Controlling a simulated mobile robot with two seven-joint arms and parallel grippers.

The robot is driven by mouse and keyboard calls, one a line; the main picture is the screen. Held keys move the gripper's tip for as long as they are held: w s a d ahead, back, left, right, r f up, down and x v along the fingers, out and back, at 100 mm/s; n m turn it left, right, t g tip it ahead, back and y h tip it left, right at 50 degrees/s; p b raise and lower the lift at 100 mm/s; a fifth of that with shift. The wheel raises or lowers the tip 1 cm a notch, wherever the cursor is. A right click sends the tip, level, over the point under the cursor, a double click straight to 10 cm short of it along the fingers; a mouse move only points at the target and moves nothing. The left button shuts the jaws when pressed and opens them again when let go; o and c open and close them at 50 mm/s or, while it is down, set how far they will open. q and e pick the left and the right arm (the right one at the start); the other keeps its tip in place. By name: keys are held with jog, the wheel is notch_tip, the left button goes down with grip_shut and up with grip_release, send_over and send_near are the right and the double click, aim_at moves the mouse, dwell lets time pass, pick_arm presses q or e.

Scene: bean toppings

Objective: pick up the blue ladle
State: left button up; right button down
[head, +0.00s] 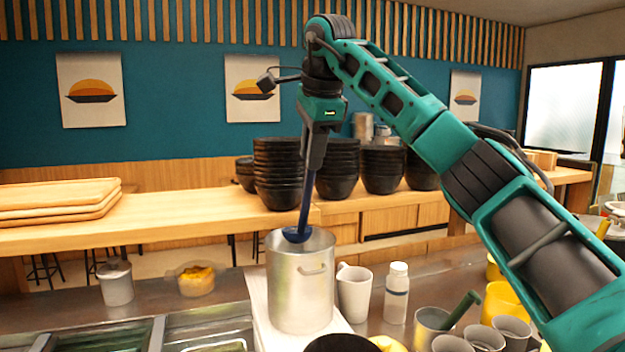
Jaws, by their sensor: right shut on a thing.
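The blue ladle (301,222) hangs nearly upright below my right gripper (312,160). Its bowl is at the mouth of a tall metal pot (301,285), over the rim; I cannot tell how deep it sits. My right gripper is shut on the upper end of the ladle's handle, above the pot. My right arm comes in from the right and reaches over the counter. My left gripper is not in view.
The pot stands on a white board (262,322). A white mug (354,292) and a white bottle (397,293) are close on its right, with several cups further right. Stacks of black bowls (277,172) stand on the wooden shelf behind. Wooden trays (58,198) lie at left.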

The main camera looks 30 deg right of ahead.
notch_tip(320, 180, up, 8)
jog(key=shift+f, duration=0.1)
jog(key=shift+w+r, duration=0.1)
jog(key=shift+r, duration=1.1)
jog(key=shift+f, duration=0.1)
